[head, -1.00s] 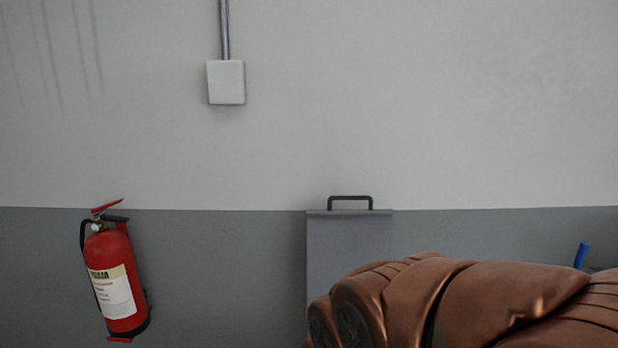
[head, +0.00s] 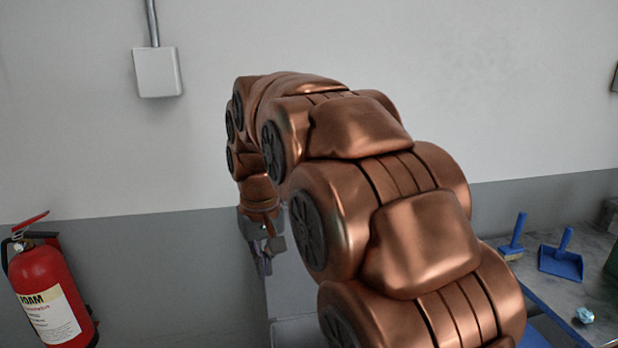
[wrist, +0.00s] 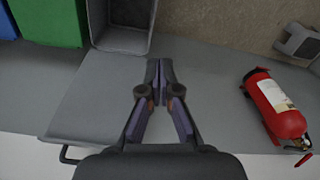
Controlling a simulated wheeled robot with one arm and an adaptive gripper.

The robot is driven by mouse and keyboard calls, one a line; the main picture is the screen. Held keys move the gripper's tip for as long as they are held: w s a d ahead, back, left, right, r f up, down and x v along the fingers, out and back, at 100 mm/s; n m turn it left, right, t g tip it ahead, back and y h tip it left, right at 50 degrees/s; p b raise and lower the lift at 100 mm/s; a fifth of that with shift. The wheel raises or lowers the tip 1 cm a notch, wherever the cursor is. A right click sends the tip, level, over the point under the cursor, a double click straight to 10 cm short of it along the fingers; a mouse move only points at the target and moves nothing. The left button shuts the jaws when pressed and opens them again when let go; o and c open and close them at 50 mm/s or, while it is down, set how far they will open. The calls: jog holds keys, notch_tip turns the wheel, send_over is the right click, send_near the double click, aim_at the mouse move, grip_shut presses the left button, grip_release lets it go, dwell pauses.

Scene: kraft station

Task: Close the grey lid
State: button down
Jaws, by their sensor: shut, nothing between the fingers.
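The grey lid (head: 288,285) stands raised against the wall in the head view, largely hidden behind my arm. In the wrist view the lid (wrist: 85,105) is a flat grey panel with a dark handle (wrist: 68,155) at its lower left edge. The grey bin (wrist: 121,45) shows at the top with its inside visible, so the lid is open. My gripper (wrist: 158,72) is shut and empty, its fingertips overlapping the lid panel near the bin's rim. In the head view my gripper (head: 263,262) is at the lid's left side. I cannot tell whether it touches the lid.
A green bin (wrist: 52,22) and a blue bin (wrist: 8,22) stand beside the grey one. A red fire extinguisher (head: 48,295) hangs on the wall at left. A table (head: 560,285) at right holds a blue brush (head: 514,240), a blue dustpan (head: 562,262) and a small crumpled item (head: 585,315).

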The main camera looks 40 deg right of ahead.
jog(key=w+d+r+m+t+p, duration=0.1)
jog(key=w+d+r, duration=0.3)
jog(key=w+d, duration=0.25)
jog(key=w+d+r+t+p, duration=0.1)
jog(key=w+d+r, duration=0.35)
jog(key=w, duration=0.35)
jog(key=w+d+r+m+t+h+p, duration=0.1)
jog(key=w+d, duration=0.3)
jog(key=d, duration=0.4)
jog(key=w+d+r+m+t+h+p, duration=0.1)
jog(key=w+d+r, duration=0.15)
jog(key=d, duration=0.55)
notch_tip(320, 180, down, 10)
jog(key=b, duration=0.3)
jog(key=shift+w, duration=0.35)
jog(key=shift+f, duration=0.15)
jog(key=shift+s+a+b, duration=0.15)
jog(key=shift+s+b, duration=0.05)
jog(key=shift+b, duration=0.5)
